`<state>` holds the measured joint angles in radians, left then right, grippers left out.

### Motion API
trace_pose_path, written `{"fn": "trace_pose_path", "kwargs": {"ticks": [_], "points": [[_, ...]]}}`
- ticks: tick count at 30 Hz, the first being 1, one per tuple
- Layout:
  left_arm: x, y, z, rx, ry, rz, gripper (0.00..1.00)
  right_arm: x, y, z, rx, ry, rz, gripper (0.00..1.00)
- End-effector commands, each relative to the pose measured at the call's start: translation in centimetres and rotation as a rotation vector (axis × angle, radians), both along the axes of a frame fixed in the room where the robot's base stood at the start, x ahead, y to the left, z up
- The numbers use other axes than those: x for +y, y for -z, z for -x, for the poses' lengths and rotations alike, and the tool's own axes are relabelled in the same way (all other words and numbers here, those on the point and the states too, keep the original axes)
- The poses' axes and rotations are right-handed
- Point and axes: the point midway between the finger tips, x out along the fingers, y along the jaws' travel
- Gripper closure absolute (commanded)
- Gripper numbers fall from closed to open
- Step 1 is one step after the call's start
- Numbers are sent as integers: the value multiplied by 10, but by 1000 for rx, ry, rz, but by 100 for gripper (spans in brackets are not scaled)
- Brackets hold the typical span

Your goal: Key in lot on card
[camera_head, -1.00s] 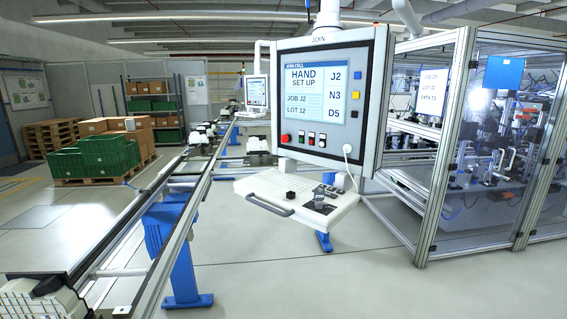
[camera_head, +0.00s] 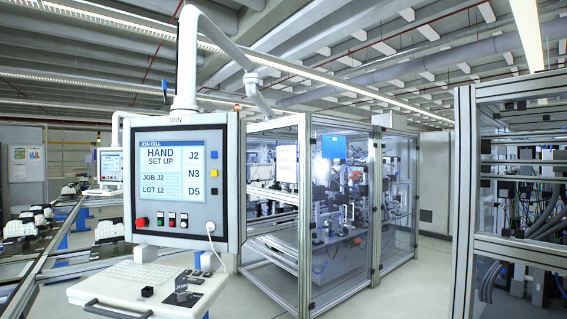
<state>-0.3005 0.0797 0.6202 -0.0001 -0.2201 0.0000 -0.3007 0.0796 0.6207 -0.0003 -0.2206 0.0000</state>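The control panel (camera_head: 230,185) hangs from a grey arm at the left of the head view. Its screen (camera_head: 174,170) reads JOIN CELL, HAND SET UP, JOB J2, LOT 12, with J2, N3 and D5 beside it. Below it, a keyboard (camera_head: 138,273) lies on the white shelf (camera_head: 100,293) with a dark handle at its front. A white card (camera_head: 287,163) with lines of print shows at the glazed cell behind the panel; its print is too small to read surely. Neither of my grippers is in view.
A blue sheet (camera_head: 333,147) is on the cell (camera_head: 303,215) too. A second framed cabinet (camera_head: 464,200) with cables stands close at the right. A conveyor (camera_head: 45,265) with several parts runs at the left. Grey floor (camera_head: 410,290) is open between the cell and the cabinet.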

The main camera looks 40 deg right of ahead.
Motion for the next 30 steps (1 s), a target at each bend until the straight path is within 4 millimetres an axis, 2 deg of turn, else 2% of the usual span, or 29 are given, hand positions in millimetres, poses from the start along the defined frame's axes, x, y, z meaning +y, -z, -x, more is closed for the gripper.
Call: {"fn": "trace_pose_path", "kwargs": {"ticks": [9,11,22,30], "points": [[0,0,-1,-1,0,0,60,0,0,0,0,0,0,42],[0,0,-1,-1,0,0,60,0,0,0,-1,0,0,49],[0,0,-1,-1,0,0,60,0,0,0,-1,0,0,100],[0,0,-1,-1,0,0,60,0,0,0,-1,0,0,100]]}}
